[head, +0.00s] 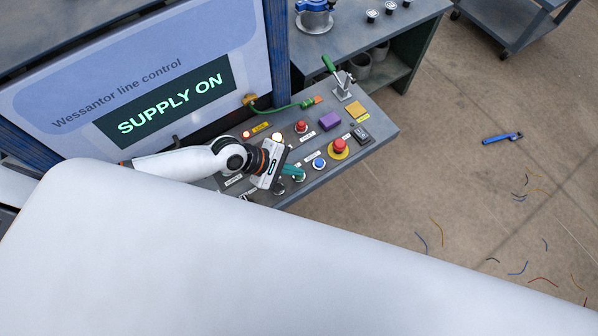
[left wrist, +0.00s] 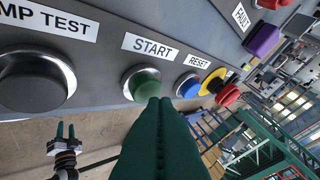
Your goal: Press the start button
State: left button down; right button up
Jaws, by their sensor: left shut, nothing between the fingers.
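The green start button (left wrist: 143,84) sits in a silver ring under the START label (left wrist: 150,46) in the left wrist view. My left gripper (head: 302,173) is over the front of the control panel in the head view and hides most of the button there. Its green fingers are shut with nothing between them. In the left wrist view the fingertips (left wrist: 160,100) overlap the button's lower right edge; I cannot tell whether they touch it. My right gripper (left wrist: 65,131) shows small at the lower left of that view, its two fingers apart and empty.
A black pump test button (left wrist: 35,80) is left of start; a blue reset button (left wrist: 188,86) and a red emergency stop on yellow (left wrist: 214,82) are right. The screen (head: 165,100) reads SUPPLY ON. The control panel (head: 375,122) also carries a green-handled clamp (head: 330,64).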

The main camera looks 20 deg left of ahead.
pick_arm(q)
jog(key=shift+f, duration=0.5)
dwell(0.4)
dwell(0.3)
jog(key=shift+r+p, duration=0.85)
jog(key=shift+r, duration=0.05)
notch_tip(320, 180, up, 5)
jog(key=p, duration=0.5)
jog(key=shift+p, duration=0.35)
jog(key=shift+s, duration=0.1)
